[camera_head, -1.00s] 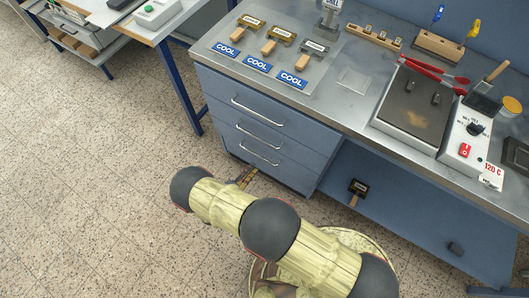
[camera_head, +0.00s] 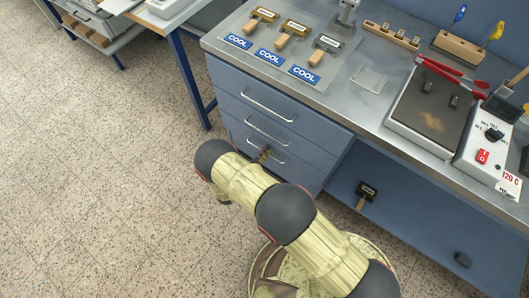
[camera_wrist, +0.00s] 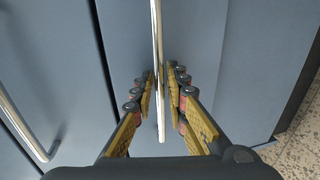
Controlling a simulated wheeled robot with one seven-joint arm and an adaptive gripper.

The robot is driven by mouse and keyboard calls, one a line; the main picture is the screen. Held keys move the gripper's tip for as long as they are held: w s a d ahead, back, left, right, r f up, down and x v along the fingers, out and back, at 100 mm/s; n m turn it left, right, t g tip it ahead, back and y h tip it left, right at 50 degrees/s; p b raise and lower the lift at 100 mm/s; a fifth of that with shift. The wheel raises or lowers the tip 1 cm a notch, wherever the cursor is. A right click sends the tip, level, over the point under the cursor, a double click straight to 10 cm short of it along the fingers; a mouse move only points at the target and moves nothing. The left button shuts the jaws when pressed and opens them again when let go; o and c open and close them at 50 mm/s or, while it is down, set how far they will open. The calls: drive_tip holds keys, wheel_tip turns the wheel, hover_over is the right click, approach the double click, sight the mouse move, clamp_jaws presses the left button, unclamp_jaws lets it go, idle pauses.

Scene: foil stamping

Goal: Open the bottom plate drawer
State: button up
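The bottom plate drawer (camera_head: 290,168) is the lowest of the drawers in the blue cabinet under the bench, and its front looks closed. Its silver bar handle (camera_head: 281,160) is partly hidden by my gripper (camera_head: 264,154). In the wrist view the handle (camera_wrist: 157,40) runs upright through the picture. My gripper (camera_wrist: 159,88) has its yellow-padded fingers on either side of this handle, with narrow gaps seeming to show between pads and bar. Whether either finger touches the bar is hard to tell.
The middle drawer's handle (camera_wrist: 22,125) is beside my gripper in the wrist view. Two closed drawers with handles (camera_head: 268,106) lie above. A bench leg (camera_head: 190,80) stands left of the cabinet. A lower shelf (camera_head: 400,205) is to the right. The speckled floor (camera_head: 90,190) at left is clear.

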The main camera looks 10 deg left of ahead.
clamp_jaws()
drive_tip(key=shift+s, duration=0.1)
idle(0.8)
